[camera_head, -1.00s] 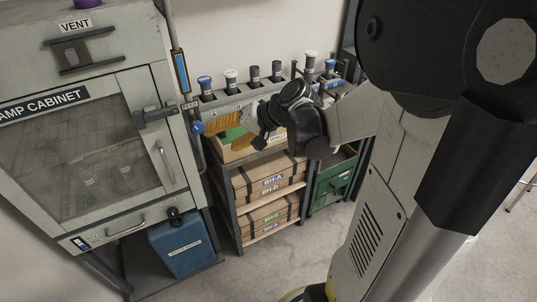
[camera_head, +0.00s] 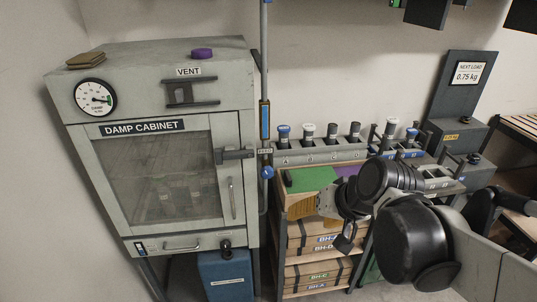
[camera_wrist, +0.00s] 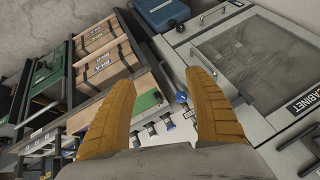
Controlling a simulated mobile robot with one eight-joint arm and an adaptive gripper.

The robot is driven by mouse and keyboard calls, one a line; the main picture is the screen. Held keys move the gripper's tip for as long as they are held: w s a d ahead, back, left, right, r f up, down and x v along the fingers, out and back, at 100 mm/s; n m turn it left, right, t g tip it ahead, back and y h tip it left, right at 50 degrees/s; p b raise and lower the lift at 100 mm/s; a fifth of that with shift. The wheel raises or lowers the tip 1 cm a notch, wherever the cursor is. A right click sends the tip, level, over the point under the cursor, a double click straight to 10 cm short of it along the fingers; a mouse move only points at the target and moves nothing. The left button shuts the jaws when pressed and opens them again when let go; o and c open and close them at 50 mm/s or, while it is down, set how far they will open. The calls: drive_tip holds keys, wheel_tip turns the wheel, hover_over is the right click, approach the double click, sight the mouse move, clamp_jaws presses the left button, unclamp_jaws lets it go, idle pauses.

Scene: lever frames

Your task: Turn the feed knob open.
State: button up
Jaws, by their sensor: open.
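The feed knob (camera_head: 267,172) is a small round blue knob on the vertical pipe at the right side of the damp cabinet, just below a FEED label (camera_head: 265,151). In the wrist view the blue knob (camera_wrist: 181,97) shows between my two fingers, nearer the right one, and beyond them. My gripper (camera_wrist: 160,77) has yellow-brown ribbed fingers, spread wide with nothing between them. In the head view my gripper (camera_head: 302,208) is below and right of the knob, apart from it, partly hidden by my wrist.
The damp cabinet (camera_head: 180,236) stands left, with a latch handle (camera_head: 234,155) near the pipe. A shelf rack (camera_head: 281,240) with boxes and a green panel (camera_head: 312,179) is right of the pipe. Several capped bottles line a rail (camera_head: 320,152) above. A blue container (camera_head: 225,275) sits below the cabinet.

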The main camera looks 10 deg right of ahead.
sight(271, 174)
drive_tip(key=w+d+r+t+h, duration=0.4)
drive_tip(key=w+d+h, duration=0.2)
drive_tip(key=w+d, duration=0.7)
drive_tip(key=w+d+r+n+t+h, duration=0.2)
drive_tip(key=w+d+r+n+t, duration=0.55)
drive_tip(key=w, duration=0.35)
drive_tip(key=w+a+f+n+t+y, duration=0.1)
drive_tip(key=w+a+f+n+y, duration=0.2)
drive_tip(key=n+y, duration=0.35)
drive_tip(key=w+a+f+n+t+y, duration=0.1)
drive_tip(key=a+f+n+y, duration=0.2)
drive_tip(key=a+n+y, duration=0.4)
drive_tip(key=s+a+f+n+g+y, duration=0.1)
drive_tip(key=a+f+n+g, duration=0.15)
drive_tip(key=f, duration=0.25)
drive_tip(key=s+a+f+n+g+y+b, duration=0.1)
drive_tip(key=s+f+n+g, duration=0.1)
drive_tip(key=f+n+g, duration=0.3)
drive_tip(key=s+a+f+n+y, duration=0.1)
drive_tip(key=a+f+n, duration=0.1)
drive_tip(key=f, duration=0.4)
drive_tip(key=b+x, duration=0.1)
drive_tip(key=x, duration=0.4)
drive_tip(key=b+x, duration=0.1)
drive_tip(key=x, duration=0.3)
drive_tip(key=shift+a, duration=0.5)
drive_tip(key=shift+w+a, duration=0.2)
drive_tip(key=shift+w, duration=0.1)
